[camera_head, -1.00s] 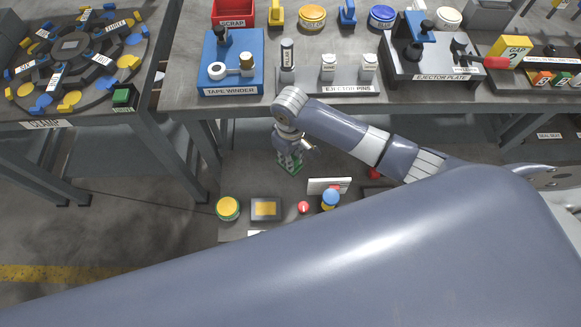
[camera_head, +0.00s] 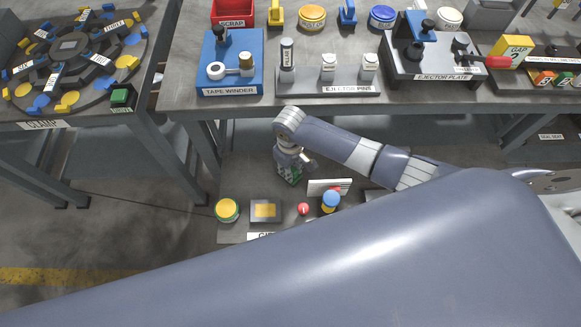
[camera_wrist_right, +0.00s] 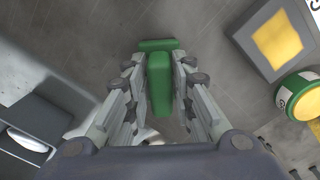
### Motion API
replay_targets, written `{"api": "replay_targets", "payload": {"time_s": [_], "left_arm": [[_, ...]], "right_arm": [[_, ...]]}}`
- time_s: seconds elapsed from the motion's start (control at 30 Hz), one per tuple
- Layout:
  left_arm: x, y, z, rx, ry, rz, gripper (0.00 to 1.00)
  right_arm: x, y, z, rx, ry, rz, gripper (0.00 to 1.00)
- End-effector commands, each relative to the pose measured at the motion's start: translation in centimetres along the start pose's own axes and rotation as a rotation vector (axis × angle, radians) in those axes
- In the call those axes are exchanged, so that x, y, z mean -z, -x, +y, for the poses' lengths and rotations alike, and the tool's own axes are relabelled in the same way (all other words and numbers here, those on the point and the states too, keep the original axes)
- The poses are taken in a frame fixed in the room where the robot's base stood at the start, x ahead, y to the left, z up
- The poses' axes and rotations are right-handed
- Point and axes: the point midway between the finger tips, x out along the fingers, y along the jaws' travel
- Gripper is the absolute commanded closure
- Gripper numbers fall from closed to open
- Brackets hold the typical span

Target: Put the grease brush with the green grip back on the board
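My right gripper (camera_head: 290,176) hangs below the front edge of the workbench, above a low grey surface (camera_head: 232,236). Its fingers (camera_wrist_right: 160,80) lie close along both sides of the green grip (camera_wrist_right: 160,85) in the right wrist view. The green part also shows between the fingers in the head view and has moved with them, so the gripper looks shut on the grease brush. A wider green end (camera_wrist_right: 158,44) shows beyond the fingertips. The bristles cannot be made out. My left gripper is not in view.
On the low surface are a yellow-topped green tin (camera_head: 227,209), a dark square with a yellow pad (camera_head: 265,210), a red knob (camera_head: 303,209), a blue-and-yellow piece (camera_head: 330,201) and a white plate (camera_head: 322,187). The loaded workbench (camera_head: 190,92) stands behind.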

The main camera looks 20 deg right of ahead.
Motion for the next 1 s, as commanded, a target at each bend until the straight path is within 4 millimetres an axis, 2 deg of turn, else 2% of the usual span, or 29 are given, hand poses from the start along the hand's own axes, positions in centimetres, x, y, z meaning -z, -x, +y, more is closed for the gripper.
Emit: {"api": "replay_targets", "payload": {"time_s": [0.33, 0.47, 0.57, 0.8, 1.0], "left_arm": [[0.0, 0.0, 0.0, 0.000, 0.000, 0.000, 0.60], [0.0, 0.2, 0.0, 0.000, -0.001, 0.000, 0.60], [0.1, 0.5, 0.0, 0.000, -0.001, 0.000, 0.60], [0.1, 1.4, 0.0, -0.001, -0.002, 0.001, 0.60], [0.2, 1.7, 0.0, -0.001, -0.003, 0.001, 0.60]], "right_arm": [[-0.1, -0.1, 0.0, 0.001, 0.000, -0.002, 0.62], [-0.1, 0.6, 0.0, 0.001, 0.001, 0.000, 0.62], [0.0, 2.1, 0.0, 0.000, 0.000, 0.001, 0.62], [0.0, 7.3, 0.0, 0.000, 0.001, 0.002, 0.62], [0.1, 10.8, 0.0, 0.000, 0.001, 0.001, 0.62]]}}
